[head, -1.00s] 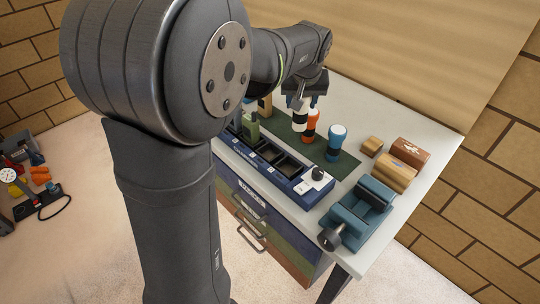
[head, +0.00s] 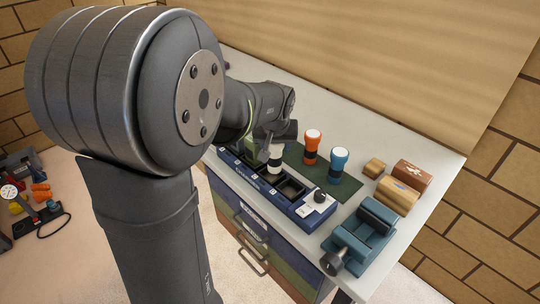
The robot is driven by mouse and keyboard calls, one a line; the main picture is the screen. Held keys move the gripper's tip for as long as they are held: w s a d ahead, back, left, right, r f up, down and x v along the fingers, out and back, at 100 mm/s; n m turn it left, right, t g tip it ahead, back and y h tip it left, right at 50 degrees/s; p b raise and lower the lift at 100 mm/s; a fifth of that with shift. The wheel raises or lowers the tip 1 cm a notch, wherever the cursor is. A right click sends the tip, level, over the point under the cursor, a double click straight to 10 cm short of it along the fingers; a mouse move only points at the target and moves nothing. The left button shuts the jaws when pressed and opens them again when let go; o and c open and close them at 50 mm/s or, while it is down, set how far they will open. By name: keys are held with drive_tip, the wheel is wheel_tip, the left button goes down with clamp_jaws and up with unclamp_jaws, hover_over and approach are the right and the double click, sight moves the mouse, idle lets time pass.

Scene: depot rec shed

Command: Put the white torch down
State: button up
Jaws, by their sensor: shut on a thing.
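The white torch (head: 275,154) is upright, with its pale body showing below my gripper (head: 276,143). My gripper is shut on its upper part, and my own wrist hides the top. The torch's lower end is at the blue charging rack (head: 270,196), near a middle slot. I cannot tell whether it is in the slot or just above it. An orange torch (head: 312,144) and a blue torch (head: 338,163) stand upright on the dark green mat (head: 318,181), to the right of my gripper.
An olive-green radio (head: 252,152) stands close left of the white torch. Dark open slots lie in the rack to its right. A teal vise (head: 362,237) and wooden blocks (head: 397,196) are at the right. The white bench top (head: 425,156) is clear toward the back.

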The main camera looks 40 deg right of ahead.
sight(272, 155)
drive_tip(key=shift+w+f, duration=0.4)
drive_tip(key=shift+w, duration=0.2)
drive_tip(key=shift+f, duration=1.95)
drive_tip(key=shift+f, duration=0.15)
drive_tip(key=o, duration=1.1)
drive_tip(key=shift+r, duration=0.2)
drive_tip(key=v, duration=1.2)
